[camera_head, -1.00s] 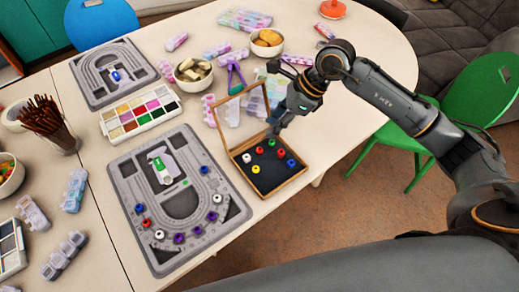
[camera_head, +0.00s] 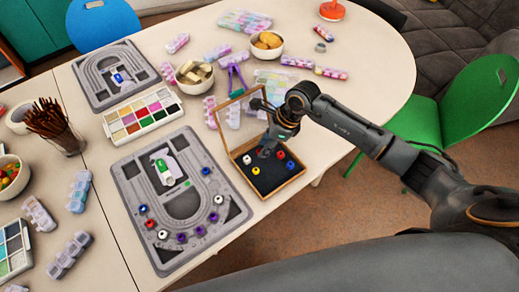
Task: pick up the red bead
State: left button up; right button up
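My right gripper (camera_head: 266,151) reaches down into the open wooden box (camera_head: 271,196), fingertips low among the beads near its left-middle. It covers the spot where a red bead and a green bead showed earlier. I cannot tell whether its fingers are open or closed on anything. Another red bead (camera_head: 281,155) lies uncovered to the right of the fingers. A white bead (camera_head: 247,159), a yellow bead (camera_head: 256,170) and a blue bead (camera_head: 291,165) also lie in the box. One more red bead (camera_head: 150,223) sits on the near grey bead board (camera_head: 127,178). My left gripper is out of view.
The box's raised lid (camera_head: 217,127) stands behind the beads. A paint palette (camera_head: 143,114), bowls (camera_head: 194,84) and purple pliers (camera_head: 235,80) lie further back. A green chair (camera_head: 473,95) stands beyond the table's right edge. The near board carries several beads.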

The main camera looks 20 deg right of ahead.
jog(key=shift+x, duration=1)
jog(key=shift+c, duration=0.2)
jog(key=c, duration=0.5)
jog(key=shift+r, duration=0.1)
